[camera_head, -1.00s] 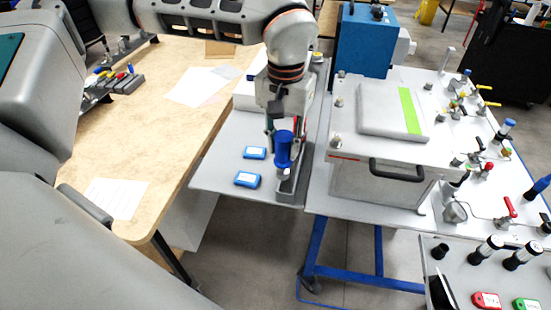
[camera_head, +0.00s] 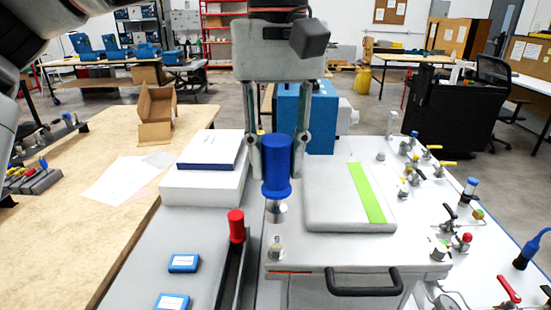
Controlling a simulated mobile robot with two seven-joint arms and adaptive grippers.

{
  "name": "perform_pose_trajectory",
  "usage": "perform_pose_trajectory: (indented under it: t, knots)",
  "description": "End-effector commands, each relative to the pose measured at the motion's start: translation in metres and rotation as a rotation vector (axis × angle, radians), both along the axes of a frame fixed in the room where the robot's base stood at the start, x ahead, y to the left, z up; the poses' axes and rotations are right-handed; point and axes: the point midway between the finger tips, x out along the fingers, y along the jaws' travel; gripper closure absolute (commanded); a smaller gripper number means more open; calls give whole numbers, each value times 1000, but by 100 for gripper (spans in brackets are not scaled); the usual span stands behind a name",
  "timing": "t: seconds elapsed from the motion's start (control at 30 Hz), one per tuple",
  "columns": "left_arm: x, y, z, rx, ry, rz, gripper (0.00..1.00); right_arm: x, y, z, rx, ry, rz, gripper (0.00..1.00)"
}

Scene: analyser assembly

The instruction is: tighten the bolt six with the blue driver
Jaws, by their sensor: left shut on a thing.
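My left gripper (camera_head: 277,168) is shut on the blue driver (camera_head: 276,160), its two fingers on either side of the handle. The driver is upright, with its metal lower end (camera_head: 276,210) pointing down. In the picture it lies over the left edge of the analyser's white lid, above a bolt (camera_head: 276,250) at the near left corner. I cannot tell whether its tip touches anything. Another bolt (camera_head: 381,157) shows at the back right of the lid. No numbers are readable, so I cannot tell which bolt is six. My right gripper is not in view.
A red driver (camera_head: 236,226) stands in the grey holder left of the analyser. Two blue boxes (camera_head: 184,263) lie beside it. A grey pad with a green strip (camera_head: 366,192) covers the lid's middle; a black handle (camera_head: 363,283) is in front. Valves crowd the right.

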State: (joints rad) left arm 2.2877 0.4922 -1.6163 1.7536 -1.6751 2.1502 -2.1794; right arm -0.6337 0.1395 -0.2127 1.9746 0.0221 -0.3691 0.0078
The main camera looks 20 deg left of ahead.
Motion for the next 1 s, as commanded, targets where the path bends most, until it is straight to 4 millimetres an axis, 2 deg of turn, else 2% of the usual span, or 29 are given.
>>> perform_pose_trajectory:
  t: [0.17,0.43,0.77,0.83,1.0]
  knots:
    - [0,0,-2,-1,-1,-1,100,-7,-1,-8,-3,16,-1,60]
    - [2,0,-20,-2,2,-1,100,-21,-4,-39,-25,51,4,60]
    - [3,0,-49,-1,8,-1,100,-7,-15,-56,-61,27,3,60]
    - [0,1,-47,1,0,0,100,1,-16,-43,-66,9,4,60]
    - [0,0,-53,-1,-4,-1,100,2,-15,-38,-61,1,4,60]
